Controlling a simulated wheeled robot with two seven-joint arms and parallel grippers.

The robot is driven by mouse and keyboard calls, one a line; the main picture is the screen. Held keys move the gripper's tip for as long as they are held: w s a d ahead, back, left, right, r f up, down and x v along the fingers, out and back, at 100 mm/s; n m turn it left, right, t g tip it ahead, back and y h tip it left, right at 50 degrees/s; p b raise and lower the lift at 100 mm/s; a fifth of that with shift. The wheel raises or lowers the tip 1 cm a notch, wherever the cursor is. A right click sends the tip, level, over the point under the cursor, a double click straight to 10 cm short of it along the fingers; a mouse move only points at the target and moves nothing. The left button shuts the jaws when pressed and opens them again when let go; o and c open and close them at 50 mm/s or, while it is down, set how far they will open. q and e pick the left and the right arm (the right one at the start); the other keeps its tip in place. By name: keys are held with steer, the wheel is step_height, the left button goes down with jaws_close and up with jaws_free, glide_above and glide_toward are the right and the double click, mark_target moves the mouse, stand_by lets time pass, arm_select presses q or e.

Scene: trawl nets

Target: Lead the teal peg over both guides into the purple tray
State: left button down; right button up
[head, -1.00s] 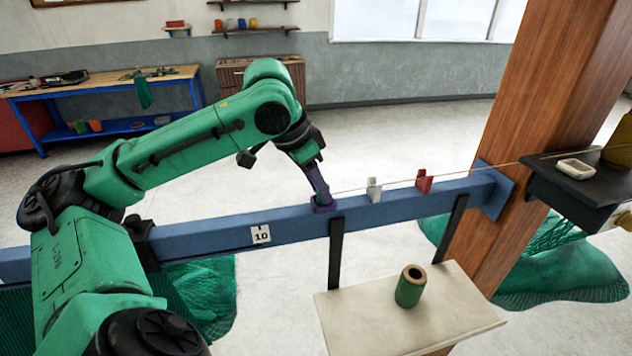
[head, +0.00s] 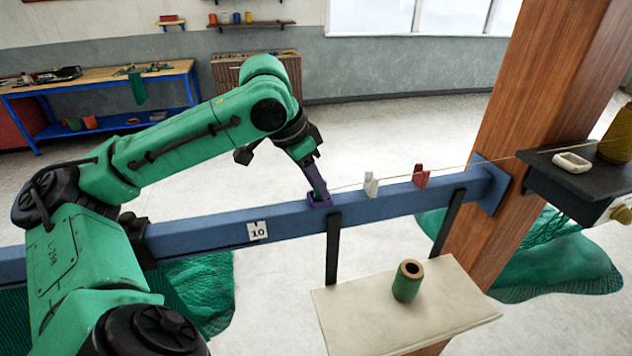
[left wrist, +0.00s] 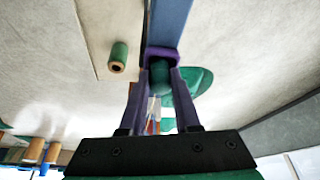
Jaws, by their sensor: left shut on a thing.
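My left gripper (head: 319,193) points down at the purple tray (head: 313,203) on the blue beam. Its two purple fingers also show in the left wrist view (left wrist: 160,84), shut on the teal peg (left wrist: 160,73). There the peg sits between the fingertips at the opening of the purple tray (left wrist: 161,50); I cannot tell whether it touches the tray floor. The fingers hide the peg in the head view. The white guide (head: 371,185) and red guide (head: 421,177) stand on the beam to the right. A thin line runs from the gripper past both guides. My right gripper is not in view.
The blue beam (head: 400,197) meets a wooden post (head: 535,100). A dark shelf (head: 545,170) beside it holds a white dish (head: 572,162) and a large twine spool (head: 615,140). A green spool (head: 407,282) stands on a pale board (head: 350,308) in front. Green netting hangs below.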

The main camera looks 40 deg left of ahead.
arm_select(q)
steer(key=shift+f, duration=0.15)
steer(key=c, duration=0.5)
jaws_free()
steer(key=shift+c, duration=0.2)
steer(key=p+v, duration=0.4)
steer(key=v, duration=1)
steer(key=shift+r, duration=0.35)
